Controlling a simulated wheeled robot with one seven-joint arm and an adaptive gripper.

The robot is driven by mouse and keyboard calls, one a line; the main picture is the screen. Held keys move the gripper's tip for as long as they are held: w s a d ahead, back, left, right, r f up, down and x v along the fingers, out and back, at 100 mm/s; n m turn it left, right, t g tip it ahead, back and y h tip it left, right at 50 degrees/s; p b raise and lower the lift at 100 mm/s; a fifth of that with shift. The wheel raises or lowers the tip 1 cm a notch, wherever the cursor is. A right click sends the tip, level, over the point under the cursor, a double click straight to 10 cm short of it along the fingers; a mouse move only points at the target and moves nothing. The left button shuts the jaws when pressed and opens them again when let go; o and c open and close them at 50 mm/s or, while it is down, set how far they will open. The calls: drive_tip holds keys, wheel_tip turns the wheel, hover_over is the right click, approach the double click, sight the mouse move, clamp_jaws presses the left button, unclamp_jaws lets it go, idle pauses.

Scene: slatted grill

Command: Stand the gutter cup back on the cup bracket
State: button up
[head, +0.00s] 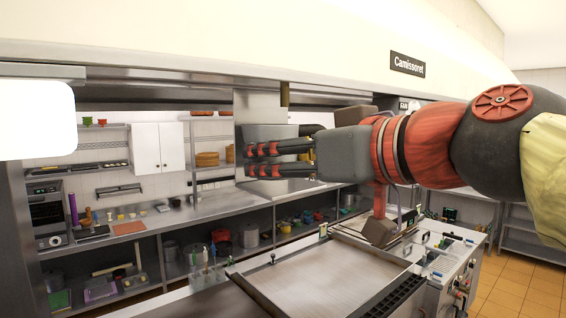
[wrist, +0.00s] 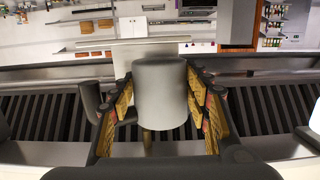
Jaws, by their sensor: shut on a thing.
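The gutter cup (wrist: 160,98) is a plain grey metal cylinder, between the finger pads in the wrist view. My gripper (wrist: 161,84) is shut on it, with pads along its left and right sides. In the head view my gripper (head: 252,160) reaches left from the arm, and the grey cup (head: 252,134) shows behind and around the fingers. The cup is held up in front of the back counter. I cannot pick out the cup bracket for certain in either view.
Dark grill slats (wrist: 262,112) run across the wrist view, with a pale metal edge below them. In the head view a flat griddle plate (head: 325,275) lies below the arm. A control panel (head: 455,262) stands to its right. Tiled floor is clear at far right.

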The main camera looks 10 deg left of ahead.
drive_tip(key=x, duration=0.2)
drive_tip(key=shift+w+a+f, duration=0.2)
drive_tip(key=shift+w+f, duration=0.05)
drive_tip(key=shift+w, duration=0.05)
drive_tip(key=shift+c, duration=0.5)
drive_tip(key=shift+f, duration=0.4)
drive_tip(key=shift+c, duration=0.8)
drive_tip(key=shift+s+d, duration=0.1)
drive_tip(key=shift+s, duration=0.1)
drive_tip(key=shift+w, duration=0.15)
drive_tip(key=o, duration=1.7)
drive_tip(key=shift+f, duration=0.1)
drive_tip(key=shift+c, duration=0.2)
